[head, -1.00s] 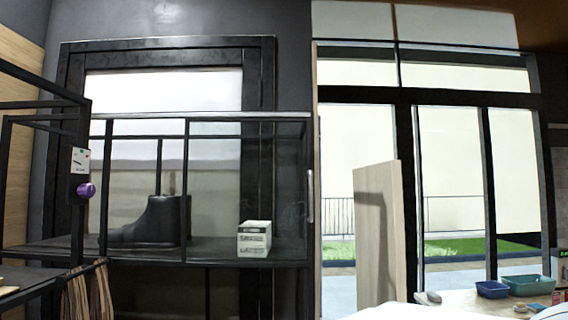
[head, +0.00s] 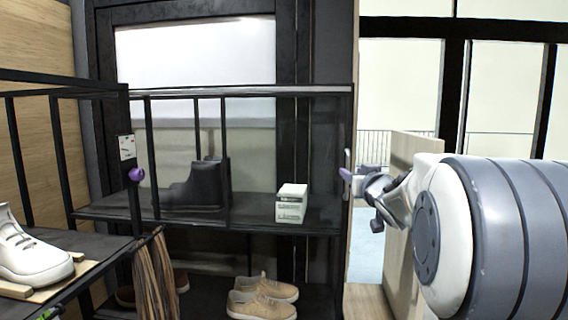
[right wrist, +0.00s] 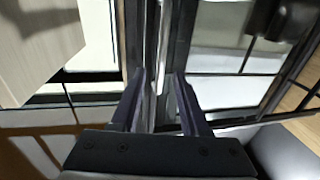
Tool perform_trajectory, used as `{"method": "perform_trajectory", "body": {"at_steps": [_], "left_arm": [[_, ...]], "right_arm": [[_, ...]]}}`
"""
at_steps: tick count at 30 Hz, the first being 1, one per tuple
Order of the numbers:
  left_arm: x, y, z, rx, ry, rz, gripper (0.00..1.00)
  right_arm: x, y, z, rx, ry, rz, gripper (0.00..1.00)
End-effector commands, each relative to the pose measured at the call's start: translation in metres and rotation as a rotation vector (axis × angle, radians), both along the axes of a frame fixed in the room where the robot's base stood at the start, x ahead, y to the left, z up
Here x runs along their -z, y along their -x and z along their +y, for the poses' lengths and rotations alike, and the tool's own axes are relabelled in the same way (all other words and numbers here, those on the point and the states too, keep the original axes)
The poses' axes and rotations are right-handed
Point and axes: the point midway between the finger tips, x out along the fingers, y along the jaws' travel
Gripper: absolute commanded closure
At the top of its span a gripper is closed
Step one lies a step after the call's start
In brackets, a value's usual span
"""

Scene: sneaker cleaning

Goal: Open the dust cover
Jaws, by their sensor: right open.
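The dust cover (head: 250,89) is a clear panelled front with a dark frame on the upper shelf. Its slim upright handle (head: 347,160) is at the right edge. My right gripper (head: 348,175) comes in from the right, with its purple fingertips at the handle. In the right wrist view the gripper (right wrist: 158,78) is open, with its two fingers on either side of a bright upright bar; contact cannot be told. The cover looks closed. Behind it are a dark boot (head: 200,188) and a small white box (head: 291,203). My left gripper is out of view.
Tan shoes (head: 262,296) stand on the lower shelf. A white sneaker (head: 32,250) is on the left shelf, near a black post with a purple knob (head: 136,174). A pale wooden panel (head: 400,240) stands right of the cover, behind my right arm.

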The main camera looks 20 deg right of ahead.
Motion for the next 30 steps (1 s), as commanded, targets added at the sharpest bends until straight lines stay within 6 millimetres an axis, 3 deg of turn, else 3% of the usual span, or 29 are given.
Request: {"method": "perform_trajectory", "body": {"at_steps": [7, 19, 20, 23, 30], "left_arm": [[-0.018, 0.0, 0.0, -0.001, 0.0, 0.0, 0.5], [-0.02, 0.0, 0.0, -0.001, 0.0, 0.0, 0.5], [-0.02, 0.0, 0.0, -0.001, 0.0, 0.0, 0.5], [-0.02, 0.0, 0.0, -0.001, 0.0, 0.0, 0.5], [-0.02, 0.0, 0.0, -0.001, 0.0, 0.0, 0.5]], "right_arm": [[-0.002, -0.036, -0.012, -0.002, -0.002, 0.002, 0.55], [0.0, -0.044, -0.016, 0.0, 0.001, 0.0, 0.55], [0.0, -0.044, -0.016, 0.0, 0.001, 0.0, 0.59], [0.0, -0.044, -0.016, 0.0, 0.001, 0.0, 0.97], [0.0, -0.044, -0.016, 0.001, 0.001, 0.001, 1.0]]}}
